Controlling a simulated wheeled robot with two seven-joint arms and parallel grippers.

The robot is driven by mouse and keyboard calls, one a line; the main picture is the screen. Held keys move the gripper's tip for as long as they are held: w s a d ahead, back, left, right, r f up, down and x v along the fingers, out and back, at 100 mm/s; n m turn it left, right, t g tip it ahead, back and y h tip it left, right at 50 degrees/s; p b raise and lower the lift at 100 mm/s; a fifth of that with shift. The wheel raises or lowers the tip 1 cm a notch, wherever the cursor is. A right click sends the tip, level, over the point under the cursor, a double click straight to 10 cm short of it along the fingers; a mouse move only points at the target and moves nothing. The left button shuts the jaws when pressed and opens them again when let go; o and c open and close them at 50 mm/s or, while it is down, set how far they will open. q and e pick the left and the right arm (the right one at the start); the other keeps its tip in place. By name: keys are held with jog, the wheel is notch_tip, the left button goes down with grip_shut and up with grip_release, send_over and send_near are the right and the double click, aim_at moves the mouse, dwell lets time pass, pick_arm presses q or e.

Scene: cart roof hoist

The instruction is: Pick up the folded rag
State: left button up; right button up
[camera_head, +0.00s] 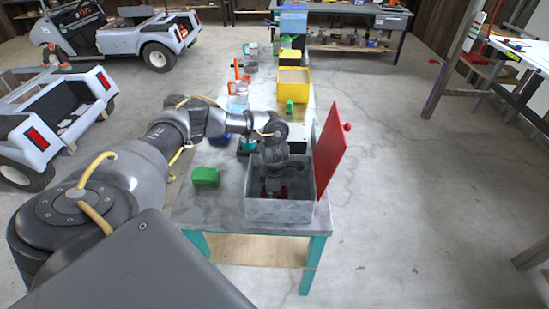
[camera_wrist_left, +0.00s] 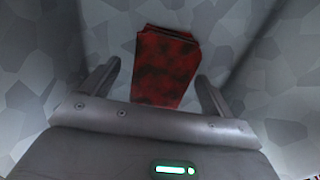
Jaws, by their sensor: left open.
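The folded rag (camera_wrist_left: 166,66) is red with dark blotches and lies flat inside a grey metal box (camera_head: 279,211). In the head view only a small dark red part of it (camera_head: 266,193) shows under my gripper. My left gripper (camera_head: 273,186) reaches down into the box from above. In the left wrist view its two fingers (camera_wrist_left: 157,73) are open, one on each side of the rag, with gaps to it. Nothing is held. I cannot tell how high the fingertips are above the box floor. My right gripper is not in view.
The box's red lid (camera_head: 331,150) stands open at its right side. The box sits at the near end of a long bench (camera_head: 190,215). A green block (camera_head: 205,176) lies left of it. A yellow bin (camera_head: 293,102) stands farther back.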

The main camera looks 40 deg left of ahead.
pick_arm(q)
jog(key=shift+f, duration=0.25)
jog(key=c, duration=1.1)
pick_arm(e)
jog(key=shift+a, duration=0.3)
pick_arm(q)
jog(key=shift+o, duration=0.2)
jog(key=shift+r, duration=0.15)
